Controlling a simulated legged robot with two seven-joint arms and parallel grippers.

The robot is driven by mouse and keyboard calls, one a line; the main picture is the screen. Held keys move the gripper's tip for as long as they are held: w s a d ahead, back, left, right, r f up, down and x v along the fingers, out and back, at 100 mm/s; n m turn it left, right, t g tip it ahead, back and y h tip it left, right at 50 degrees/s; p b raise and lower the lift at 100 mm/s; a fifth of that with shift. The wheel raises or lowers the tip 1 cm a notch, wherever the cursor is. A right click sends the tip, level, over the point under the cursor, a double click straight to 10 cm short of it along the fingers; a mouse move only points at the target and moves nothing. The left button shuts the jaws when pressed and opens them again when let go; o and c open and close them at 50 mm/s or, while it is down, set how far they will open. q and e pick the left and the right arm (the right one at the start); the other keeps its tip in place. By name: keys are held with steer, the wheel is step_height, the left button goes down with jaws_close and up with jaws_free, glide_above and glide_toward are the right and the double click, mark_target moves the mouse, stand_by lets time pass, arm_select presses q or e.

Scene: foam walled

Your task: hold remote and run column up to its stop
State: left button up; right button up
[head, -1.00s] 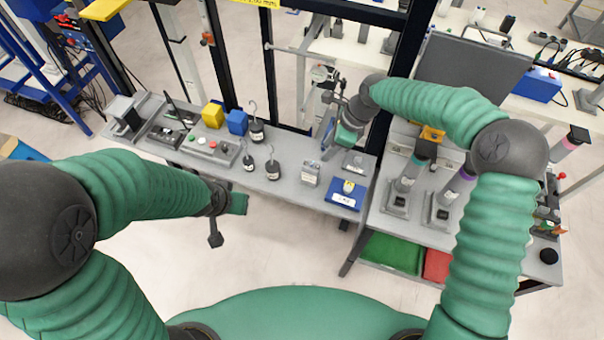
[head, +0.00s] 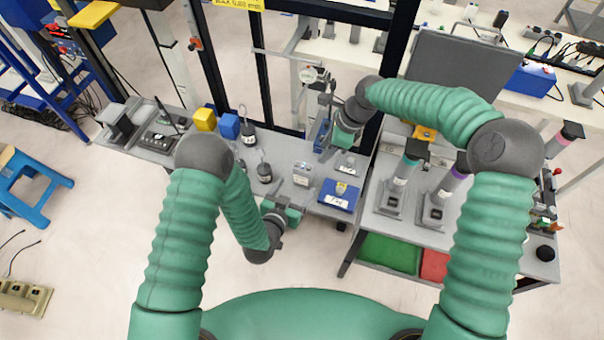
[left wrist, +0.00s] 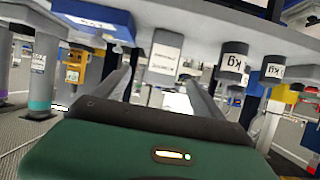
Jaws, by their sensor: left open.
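I cannot make out for sure which thing is the remote. A small pale box with a label (head: 303,174) stands on the grey bench; it also shows between my fingers in the left wrist view (left wrist: 165,55). My left gripper (head: 290,203) is open and empty at the bench's front edge, short of this box. In the left wrist view, the fingers (left wrist: 160,88) are apart. My right gripper (head: 335,138) is at the back of the bench, beside a dark upright post (head: 377,105); its jaws are too small to read. I cannot tell which upright is the column.
A blue box (head: 339,197) is right of the pale box. Dark weights (head: 264,172) stand to its left. Yellow (head: 204,120) and blue cubes (head: 228,127) are farther left. A second bench with stands (head: 390,196) is right. The floor in front is open.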

mark_target(303, 178)
arm_select(q)
steer(key=x, duration=0.4)
steer(key=shift+w+d+f, duration=0.1)
steer(key=shift+w+d, duration=0.05)
steer(key=shift+d, duration=0.15)
steer(key=x, duration=0.3)
steer(key=a+x, duration=0.1)
steer(key=x, duration=0.3)
steer(key=shift+w+a+f, duration=0.1)
steer(key=shift+w+a, duration=0.1)
steer(key=shift+w, duration=0.05)
steer(key=shift+w+d, duration=0.15)
steer(key=shift+d, duration=0.45)
steer(key=shift+c, duration=1.8)
steer(key=shift+a, duration=0.35)
steer(key=c, duration=1.2)
arm_select(e)
steer(key=shift+a, duration=0.4)
arm_select(q)
steer(key=shift+d, duration=0.2)
arm_select(e)
steer(key=shift+d, duration=0.3)
jaws_close()
arm_select(q)
steer(key=shift+a, duration=0.1)
arm_select(e)
steer(key=shift+a, duration=0.2)
